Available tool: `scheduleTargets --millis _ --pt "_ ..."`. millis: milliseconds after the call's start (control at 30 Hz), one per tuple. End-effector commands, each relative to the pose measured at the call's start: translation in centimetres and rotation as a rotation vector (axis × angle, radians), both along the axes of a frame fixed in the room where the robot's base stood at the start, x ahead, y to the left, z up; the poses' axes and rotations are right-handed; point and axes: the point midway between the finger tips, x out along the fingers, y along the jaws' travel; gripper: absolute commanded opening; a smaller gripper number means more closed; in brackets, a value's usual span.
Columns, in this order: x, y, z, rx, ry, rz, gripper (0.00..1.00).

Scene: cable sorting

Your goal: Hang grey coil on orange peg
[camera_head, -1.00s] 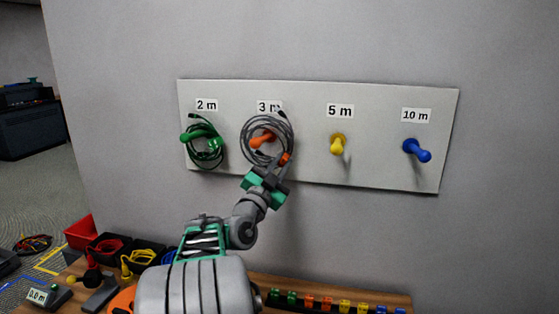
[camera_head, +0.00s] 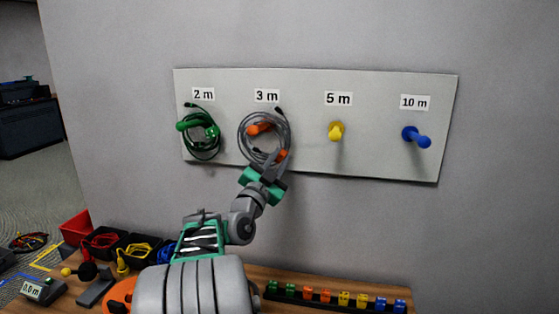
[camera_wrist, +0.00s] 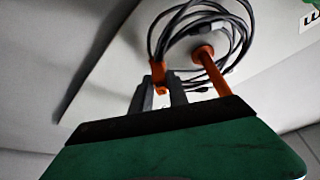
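The grey coil (camera_head: 288,130) is a ring of several cable loops under the "3 m" label. The orange peg (camera_head: 259,128) shows inside the ring, with the coil's top strands a little above it. In the wrist view the coil (camera_wrist: 163,35) loops around the orange peg (camera_wrist: 212,72), which sticks out from the board. An orange tie (camera_wrist: 158,73) on the coil's lower part sits at my fingertips. My gripper (camera_head: 270,163) is at the coil's lower edge, below the peg, and appears shut on the coil at this tie. The exact finger contact is partly hidden.
The pale board (camera_head: 375,165) also bears a green peg with a green coil (camera_head: 205,147) at left, an empty yellow peg (camera_head: 336,131) and an empty blue peg (camera_head: 416,137) at right. Below is a wooden bench (camera_head: 330,283) with bins and small coloured blocks.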

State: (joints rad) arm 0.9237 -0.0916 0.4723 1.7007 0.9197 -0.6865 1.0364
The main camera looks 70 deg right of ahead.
Motion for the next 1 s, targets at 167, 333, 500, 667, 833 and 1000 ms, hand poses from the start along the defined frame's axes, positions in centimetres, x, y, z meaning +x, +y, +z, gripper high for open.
scheduleTargets --millis 167,333,500,667,833,1000 --pt "0.0 0.0 0.0 0.000 0.000 0.000 0.36" --pt "0.0 0.0 0.0 0.000 0.000 0.000 0.41" --pt "0.0 0.2 -0.2 0.001 0.001 0.000 0.41" --pt "0.2 2.4 -1.2 0.000 0.001 0.003 0.41" --pt "0.5 5.7 -2.3 0.000 0.000 0.004 0.41" --pt "0.5 7.3 -2.7 0.000 -0.001 0.002 0.41"
